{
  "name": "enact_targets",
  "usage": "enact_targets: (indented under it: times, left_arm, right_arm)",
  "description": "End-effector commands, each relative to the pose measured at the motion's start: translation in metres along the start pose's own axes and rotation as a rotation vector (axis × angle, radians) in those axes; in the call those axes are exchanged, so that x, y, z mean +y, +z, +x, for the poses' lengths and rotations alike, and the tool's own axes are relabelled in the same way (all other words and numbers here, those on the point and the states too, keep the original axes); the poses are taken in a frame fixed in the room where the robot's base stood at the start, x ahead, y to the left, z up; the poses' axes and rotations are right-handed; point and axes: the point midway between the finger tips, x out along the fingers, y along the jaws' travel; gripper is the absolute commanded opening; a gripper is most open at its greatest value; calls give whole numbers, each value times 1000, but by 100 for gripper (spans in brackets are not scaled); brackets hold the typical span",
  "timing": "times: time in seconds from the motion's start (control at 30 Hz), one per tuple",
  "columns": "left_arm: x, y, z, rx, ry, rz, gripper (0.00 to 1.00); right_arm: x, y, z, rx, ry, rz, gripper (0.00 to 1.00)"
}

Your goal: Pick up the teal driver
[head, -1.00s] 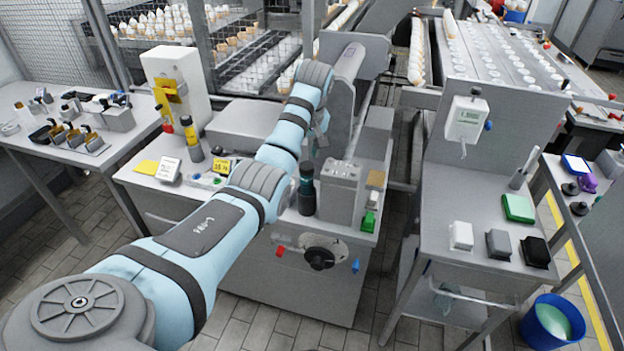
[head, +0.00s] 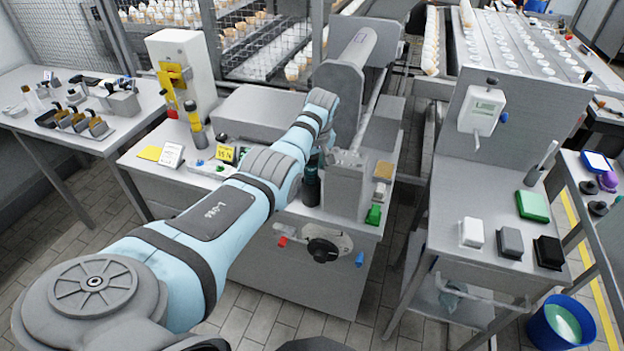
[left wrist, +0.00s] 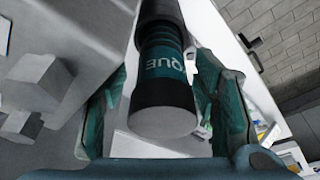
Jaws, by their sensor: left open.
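The teal driver (head: 311,186) stands upright at the front of the grey machine bench, a dark cylinder partly behind my left wrist. In the left wrist view the driver (left wrist: 163,62) is large, with a teal band lettered "QUE" and a black and grey end. My left gripper (left wrist: 163,80) is open, with one teal-lined finger on each side of the driver. I see a gap on the left; on the right the finger is very close, and I cannot tell if it touches. In the head view my left arm hides most of the gripper. My right gripper is out of view.
A grey block fixture (head: 345,188) stands just right of the driver. A small yellow display (head: 226,154) and a white card (head: 171,155) are to its left. A green piece (head: 374,214) sits at the bench's right edge. A hand wheel (head: 322,248) is on the front face.

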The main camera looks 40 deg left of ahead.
Motion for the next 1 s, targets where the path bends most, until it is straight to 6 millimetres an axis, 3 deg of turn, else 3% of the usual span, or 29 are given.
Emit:
enact_targets:
  times: [0.17,0.5,0.83,1.0]
  left_arm:
    - [0,-1,-1,1,1,0,55]
    - [0,-1,-1,1,1,0,0]
    - [1,-2,-5,2,2,0,0]
    - [1,-8,-27,3,4,-1,0]
  right_arm:
    - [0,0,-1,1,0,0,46]
    - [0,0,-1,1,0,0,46]
    - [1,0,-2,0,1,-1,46]
    - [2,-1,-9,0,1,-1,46]
